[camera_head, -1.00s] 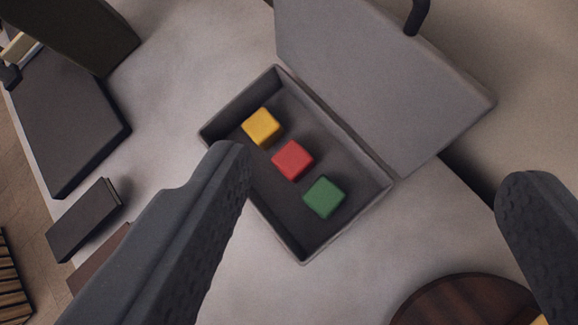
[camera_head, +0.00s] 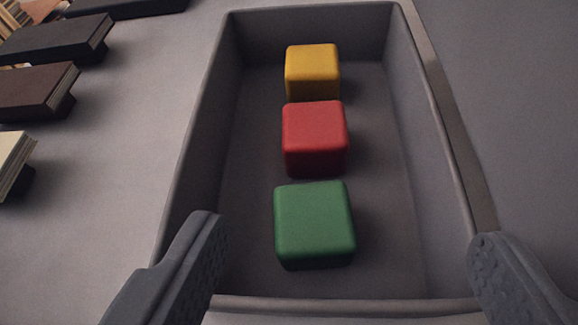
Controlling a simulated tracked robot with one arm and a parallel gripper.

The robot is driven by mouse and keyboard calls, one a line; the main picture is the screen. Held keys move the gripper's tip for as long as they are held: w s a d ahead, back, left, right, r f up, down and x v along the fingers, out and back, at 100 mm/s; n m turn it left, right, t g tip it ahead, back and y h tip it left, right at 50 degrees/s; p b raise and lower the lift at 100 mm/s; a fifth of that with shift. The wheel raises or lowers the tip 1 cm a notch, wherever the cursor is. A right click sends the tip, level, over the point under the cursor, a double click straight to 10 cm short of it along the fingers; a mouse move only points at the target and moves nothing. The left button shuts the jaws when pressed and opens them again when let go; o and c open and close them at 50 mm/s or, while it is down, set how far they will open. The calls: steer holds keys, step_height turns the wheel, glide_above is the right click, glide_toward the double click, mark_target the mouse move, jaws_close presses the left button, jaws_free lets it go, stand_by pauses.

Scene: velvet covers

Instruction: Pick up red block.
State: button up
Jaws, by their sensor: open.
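The red block (camera_head: 315,138) lies in the grey open box (camera_head: 428,120), in the middle of a row of blocks. A yellow block (camera_head: 312,71) lies behind it and a green block (camera_head: 314,225) lies in front of it. My gripper (camera_head: 345,235) is open, with one finger at the lower left and one at the lower right of the view. Nothing is between the fingertips that I can tell is touched; the green block shows between them. The red block shows farther off, past the fingertips.
The box walls (camera_head: 197,140) rise around the blocks. The box's opened lid (camera_head: 520,110) lies to the right. Several dark book-like items (camera_head: 40,90) lie at the left. The grey surface between them and the box is clear.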

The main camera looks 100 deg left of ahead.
mark_target(316, 138)
steer(key=shift+n, duration=0.5)
steer(key=a+f, duration=0.1)
steer(key=s+a+f, duration=0.1)
steer(key=f, duration=0.1)
steer(key=shift+a+f+b, duration=0.1)
steer(key=shift+b, duration=0.2)
steer(key=shift+x, duration=5.55)
steer(key=shift+s, duration=0.1)
steer(key=c, duration=1.1)
